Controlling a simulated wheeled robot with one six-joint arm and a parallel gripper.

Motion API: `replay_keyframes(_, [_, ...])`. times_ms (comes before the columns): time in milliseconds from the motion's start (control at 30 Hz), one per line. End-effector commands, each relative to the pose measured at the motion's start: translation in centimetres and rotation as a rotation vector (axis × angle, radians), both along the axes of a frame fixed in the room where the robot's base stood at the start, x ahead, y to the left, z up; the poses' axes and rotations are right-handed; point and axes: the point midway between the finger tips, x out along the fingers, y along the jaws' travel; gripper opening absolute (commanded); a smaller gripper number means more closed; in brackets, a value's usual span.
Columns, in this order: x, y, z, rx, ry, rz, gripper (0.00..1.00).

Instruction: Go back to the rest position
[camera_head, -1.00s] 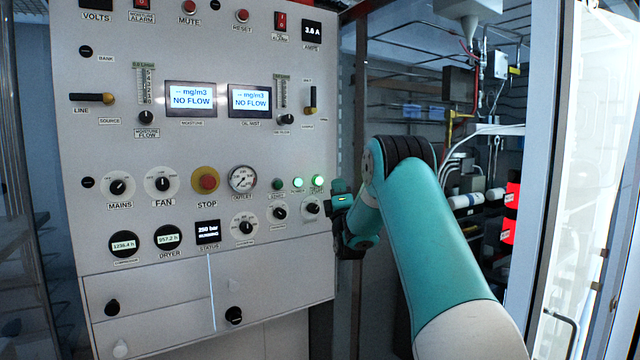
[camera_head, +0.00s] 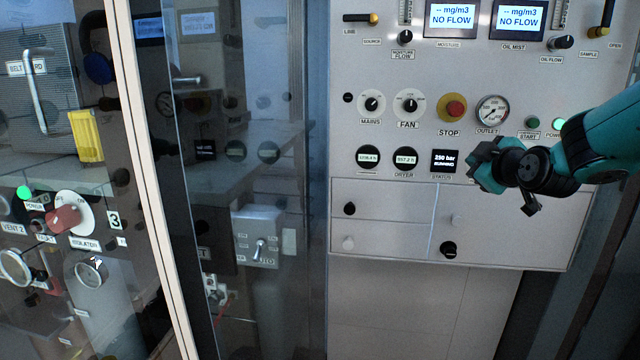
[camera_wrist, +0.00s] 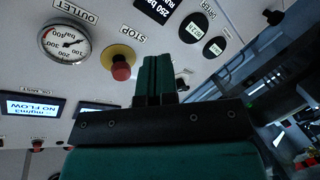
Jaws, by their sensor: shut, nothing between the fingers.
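My gripper (camera_wrist: 155,72) shows in the wrist view with its two teal fingers together and nothing between them. It stands in front of the grey fill panel (camera_head: 385,275), whose face fills much of the wrist view. In the head view my teal arm comes in from the right edge, and its wrist end hangs before the panel, right of the status display (camera_head: 445,161). The fingertips are not clear there. The red STOP button (camera_head: 453,108) shows left of and above the wrist; it also shows in the wrist view (camera_wrist: 121,71). My arm hides some lower-right panel controls.
The outlet gauge (camera_head: 492,111) and the fan knob (camera_head: 409,104) sit near my arm. Both upper displays (camera_head: 451,17) read NO FLOW. A glass door with a pale frame (camera_head: 150,170) stands at left, with a red rotary switch (camera_head: 64,218) beyond it.

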Motion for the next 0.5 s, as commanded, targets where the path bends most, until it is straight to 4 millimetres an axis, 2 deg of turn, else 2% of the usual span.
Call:
replay_keyframes(33, [-1.9, 3.8, -1.0, 0.093, 0.095, 0.063, 0.0])
replay_keyframes(100, [-5.1, 8.3, -2.6, 0.216, 0.252, 0.127, 0.0])
replay_keyframes(167, [-8.3, 11.6, -3.9, 0.304, 0.393, 0.168, 0.0])
replay_keyframes(200, [-10.7, 13.7, -4.8, 0.356, 0.49, 0.186, 0.0])
replay_keyframes(267, [-14.6, 16.3, -6.0, 0.418, 0.638, 0.203, 0.0])
replay_keyframes(333, [-19.5, 18.6, -7.4, 0.468, 0.812, 0.204, 0.0])
replay_keyframes(400, [-24.2, 20.2, -8.6, 0.493, 0.975, 0.186, 0.0])
replay_keyframes(500, [-30.1, 21.1, -9.9, 0.496, 1.165, 0.141, 0.0])
